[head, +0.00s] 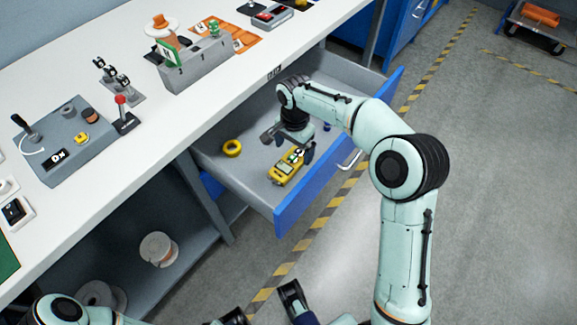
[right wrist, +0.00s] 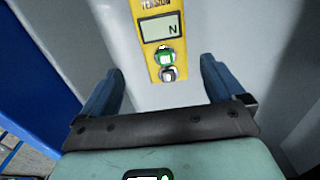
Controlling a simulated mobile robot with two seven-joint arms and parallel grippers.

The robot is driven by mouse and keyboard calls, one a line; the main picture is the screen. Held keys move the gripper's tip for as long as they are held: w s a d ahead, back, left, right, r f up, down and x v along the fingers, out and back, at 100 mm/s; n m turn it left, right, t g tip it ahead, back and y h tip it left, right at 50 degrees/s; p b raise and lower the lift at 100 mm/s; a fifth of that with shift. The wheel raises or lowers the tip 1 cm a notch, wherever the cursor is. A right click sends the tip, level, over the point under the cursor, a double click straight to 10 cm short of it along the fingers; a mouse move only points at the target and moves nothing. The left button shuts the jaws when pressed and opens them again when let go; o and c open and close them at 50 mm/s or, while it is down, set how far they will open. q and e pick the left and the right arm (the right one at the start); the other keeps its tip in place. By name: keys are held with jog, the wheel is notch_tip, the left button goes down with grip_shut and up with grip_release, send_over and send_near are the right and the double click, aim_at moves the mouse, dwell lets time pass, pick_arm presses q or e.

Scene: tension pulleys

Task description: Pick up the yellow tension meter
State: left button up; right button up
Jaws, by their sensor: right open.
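The yellow tension meter (head: 284,172) lies in the open blue-fronted drawer (head: 240,178). Its display and buttons face up. In the right wrist view the meter (right wrist: 160,30) shows the word TENSION, a grey display with an N, and a green and a grey button. My right gripper (head: 290,147) is over the drawer, above the button end of the meter. Its fingers (right wrist: 159,75) are apart with nothing between them, and the meter is just ahead of them. My left gripper (head: 264,306) is at the bottom edge, partly cut off, with its fingers apart and empty.
The drawer's blue front (head: 300,208) and side walls bound the space. The white workbench (head: 150,35) holds several devices. A white spool (head: 158,249) sits on the shelf below.

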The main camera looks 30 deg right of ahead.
aim_at(291, 159)
jog(key=f, duration=0.2)
jog(key=f+b, duration=0.1)
jog(key=f, duration=0.3)
jog(key=shift+w+a+f, duration=0.25)
jog(key=shift+a, duration=0.05)
pick_arm(q)
jog(key=shift+w+a+f+t, duration=0.2)
jog(key=shift+w+a+f, duration=0.1)
jog(key=shift+w+f, duration=0.3)
jog(key=shift+w+a+f+t, duration=0.2)
jog(key=shift+w+a+f, duration=0.15)
jog(key=shift+w, duration=0.3)
pick_arm(e)
jog(key=shift+c, duration=0.4)
